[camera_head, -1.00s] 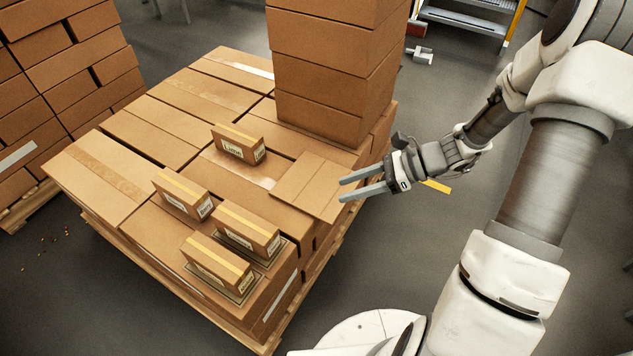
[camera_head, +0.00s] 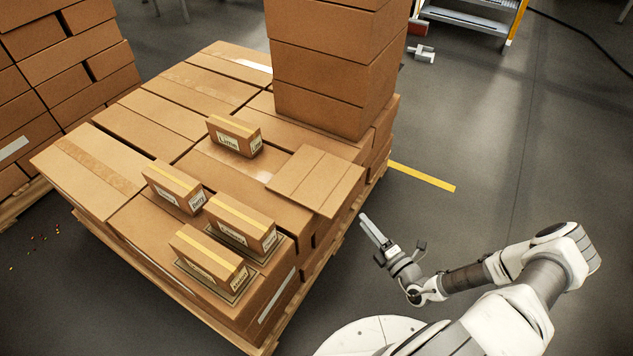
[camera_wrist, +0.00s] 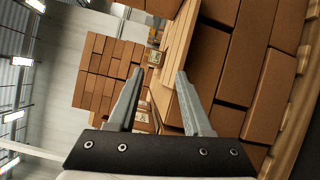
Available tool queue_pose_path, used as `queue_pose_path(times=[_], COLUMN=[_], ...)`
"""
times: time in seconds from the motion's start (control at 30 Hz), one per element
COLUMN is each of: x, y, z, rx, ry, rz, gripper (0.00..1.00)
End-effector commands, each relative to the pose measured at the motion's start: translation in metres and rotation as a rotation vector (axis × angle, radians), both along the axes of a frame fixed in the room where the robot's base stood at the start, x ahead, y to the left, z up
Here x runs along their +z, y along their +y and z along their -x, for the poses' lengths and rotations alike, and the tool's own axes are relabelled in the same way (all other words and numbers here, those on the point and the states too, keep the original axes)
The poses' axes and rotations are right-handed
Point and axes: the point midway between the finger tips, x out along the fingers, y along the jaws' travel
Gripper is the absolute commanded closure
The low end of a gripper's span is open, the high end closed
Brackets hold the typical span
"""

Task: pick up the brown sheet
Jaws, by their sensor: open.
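The brown sheet (camera_head: 316,182) is a flat, creased piece of cardboard. It lies on the near right part of the box layer, its right corner sticking out past the boxes' edge. My gripper (camera_head: 368,222) is off the pallet's right side, in front of and to the right of the sheet, apart from it. Its two fingers also show in the wrist view (camera_wrist: 158,72), spread with nothing between them. In the wrist view I cannot clearly tell the sheet from the boxes.
The sheet's boxes rest on a wooden pallet (camera_head: 196,303). A tall box stack (camera_head: 335,70) stands behind the sheet. Several small labelled cartons, one labelled Lotus (camera_head: 235,136), stand to its left. Another loaded pallet is at far left. The floor (camera_head: 500,150) to the right is mostly clear.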

Motion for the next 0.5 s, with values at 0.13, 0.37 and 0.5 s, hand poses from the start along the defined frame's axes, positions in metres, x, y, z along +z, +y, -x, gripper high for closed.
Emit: queue_pose_path(times=[0.13, 0.37, 0.5], x=[-0.033, -0.047, -0.048], y=[-0.003, -0.002, 0.006], z=[0.004, -0.002, -0.027], rx=[-0.117, -0.170, -0.168], ry=[0.061, 0.089, 0.087], rz=[-0.124, -0.179, -0.178], gripper=[0.50, 0.50, 0.50])
